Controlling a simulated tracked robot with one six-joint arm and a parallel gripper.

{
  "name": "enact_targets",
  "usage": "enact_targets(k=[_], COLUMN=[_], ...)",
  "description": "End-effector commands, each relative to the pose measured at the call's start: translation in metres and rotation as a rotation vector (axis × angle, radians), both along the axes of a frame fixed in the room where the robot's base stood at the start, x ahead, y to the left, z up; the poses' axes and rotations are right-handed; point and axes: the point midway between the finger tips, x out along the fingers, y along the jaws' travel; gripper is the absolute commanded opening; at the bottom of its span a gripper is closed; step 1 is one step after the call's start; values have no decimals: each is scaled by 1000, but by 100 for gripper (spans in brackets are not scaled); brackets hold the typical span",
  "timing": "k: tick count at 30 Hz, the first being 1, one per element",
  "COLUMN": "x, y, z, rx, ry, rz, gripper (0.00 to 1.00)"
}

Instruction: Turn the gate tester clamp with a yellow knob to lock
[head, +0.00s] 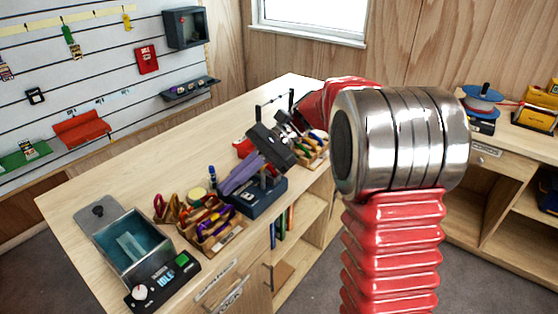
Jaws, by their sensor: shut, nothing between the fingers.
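My gripper (226,188) reaches down and to the left from the dark wrist block, its purple-grey fingers closed together with nothing seen between them. Its fingertips appear over or beside the left end of a dark blue bench device (264,197), which looks like the gate tester. I cannot tell whether they touch it. My gripper and wrist cover much of the device's upper side. I cannot make out the clamp or its yellow knob. A small yellowish round thing (200,194) sits left of the fingers, but I cannot tell that it is a knob.
The wooden workbench (130,165) holds a rack of carabiners (213,228), a teal-lined tank (133,245) and a control box (163,282) at the front. A wooden holder (314,152) stands behind the gripper. The bench's left rear is clear. My arm hides part of the right side.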

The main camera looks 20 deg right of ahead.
Motion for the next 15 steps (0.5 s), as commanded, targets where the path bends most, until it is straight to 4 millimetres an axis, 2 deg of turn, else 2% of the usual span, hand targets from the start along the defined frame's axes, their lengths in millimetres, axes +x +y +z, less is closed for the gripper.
enact_targets(k=[5,15], x=[-32,-88], y=[7,3], z=[3,-1], rx=[-128,-364], ry=[-126,-374], rz=[57,188], gripper=[0,0])
